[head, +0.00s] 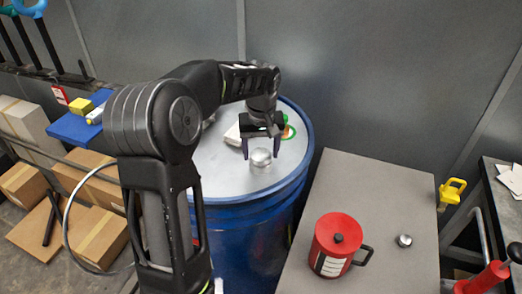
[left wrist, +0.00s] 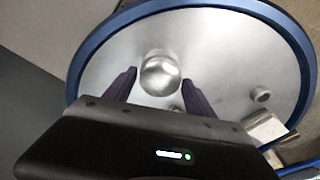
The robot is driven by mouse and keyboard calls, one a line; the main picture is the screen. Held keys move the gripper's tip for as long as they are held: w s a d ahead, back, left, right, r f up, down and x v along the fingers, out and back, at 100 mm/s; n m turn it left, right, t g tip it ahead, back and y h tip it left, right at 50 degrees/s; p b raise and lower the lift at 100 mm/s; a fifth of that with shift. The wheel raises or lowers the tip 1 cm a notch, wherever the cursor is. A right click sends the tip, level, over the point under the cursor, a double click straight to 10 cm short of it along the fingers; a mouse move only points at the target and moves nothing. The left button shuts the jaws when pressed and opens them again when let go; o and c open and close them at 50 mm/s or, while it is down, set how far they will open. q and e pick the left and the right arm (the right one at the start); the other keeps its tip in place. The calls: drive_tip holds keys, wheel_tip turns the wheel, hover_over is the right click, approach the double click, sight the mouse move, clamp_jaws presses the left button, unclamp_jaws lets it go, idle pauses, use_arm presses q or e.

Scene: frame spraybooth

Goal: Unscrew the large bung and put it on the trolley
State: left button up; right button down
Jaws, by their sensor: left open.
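The large bung (head: 261,157) is a round silver cap on the grey metal lid of a blue drum (head: 251,225). It also shows in the left wrist view (left wrist: 160,73). My left gripper (head: 261,147) points down over the lid, open, with one finger to each side of the bung. In the left wrist view the bung lies between and slightly beyond the dark fingertips (left wrist: 159,88), with gaps at both sides. I cannot tell the exact height of the fingertips. The grey-topped trolley (head: 375,195) stands right of the drum. My right gripper is not in view.
A red can (head: 338,245) with a black handle and a small silver cap (head: 404,240) stand on the trolley, whose far part is clear. A smaller plug (left wrist: 261,94) is on the lid. Cardboard boxes (head: 100,235) lie left; a grey wall rises behind.

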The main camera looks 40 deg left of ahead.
use_arm(q)
drive_tip(key=shift+m, duration=0.4)
drive_tip(key=m, duration=0.4)
drive_tip(key=shift+m+h, duration=0.3)
drive_tip(key=m, duration=0.4)
drive_tip(key=shift+a+m+h, duration=0.1)
drive_tip(key=shift+m+h, duration=0.2)
drive_tip(key=shift+c, duration=0.3)
